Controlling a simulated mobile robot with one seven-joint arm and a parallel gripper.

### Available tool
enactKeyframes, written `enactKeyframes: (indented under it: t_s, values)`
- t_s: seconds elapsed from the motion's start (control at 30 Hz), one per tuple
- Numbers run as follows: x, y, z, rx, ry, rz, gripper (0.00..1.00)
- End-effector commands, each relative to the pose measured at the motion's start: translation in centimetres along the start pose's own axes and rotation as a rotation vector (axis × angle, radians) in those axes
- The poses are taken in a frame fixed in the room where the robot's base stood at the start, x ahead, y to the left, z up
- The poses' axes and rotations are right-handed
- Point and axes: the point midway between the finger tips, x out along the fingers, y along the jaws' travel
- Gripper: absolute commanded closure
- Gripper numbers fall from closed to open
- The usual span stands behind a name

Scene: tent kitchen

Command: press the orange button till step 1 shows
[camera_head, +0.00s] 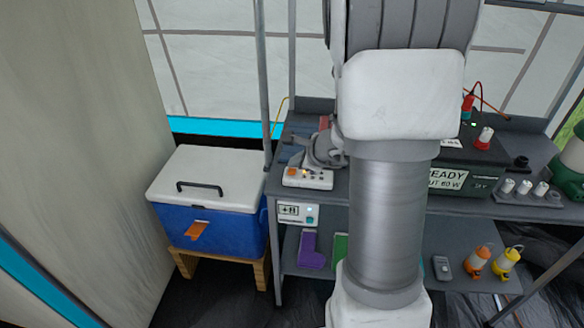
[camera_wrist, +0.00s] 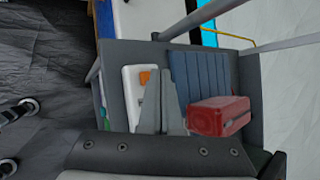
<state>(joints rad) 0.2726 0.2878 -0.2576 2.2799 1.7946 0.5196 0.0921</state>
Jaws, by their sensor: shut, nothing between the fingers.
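A white control box (camera_head: 310,180) lies on the left end of the grey shelf table. Its orange button (camera_head: 292,171) is at its left end. In the wrist view the white box (camera_wrist: 131,78) shows partly behind my fingers, with the orange button (camera_wrist: 145,77) beside the fingertips. My gripper (camera_head: 310,160) is shut and empty, just behind and above the box in the head view. In the wrist view its fingertips (camera_wrist: 161,80) point at the box's button end. I cannot tell whether they touch it. No step number is readable.
A blue ribbed panel (camera_wrist: 198,82) and a red block (camera_wrist: 220,114) lie beside my fingers. A blue cooler (camera_head: 210,225) with a white lid stands left of the table. A dark power unit (camera_head: 465,180) reading "READY" is at the right. My arm hides the table's middle.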

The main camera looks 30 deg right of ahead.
Motion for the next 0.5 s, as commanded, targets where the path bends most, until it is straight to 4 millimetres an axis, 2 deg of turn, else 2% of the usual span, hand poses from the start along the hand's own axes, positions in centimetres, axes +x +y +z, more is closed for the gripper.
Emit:
enactKeyframes:
  t_s: [0.5]
  values:
    - [-0.74, -0.57, 0.56, 0.000, -0.001, -0.001, 1.00]
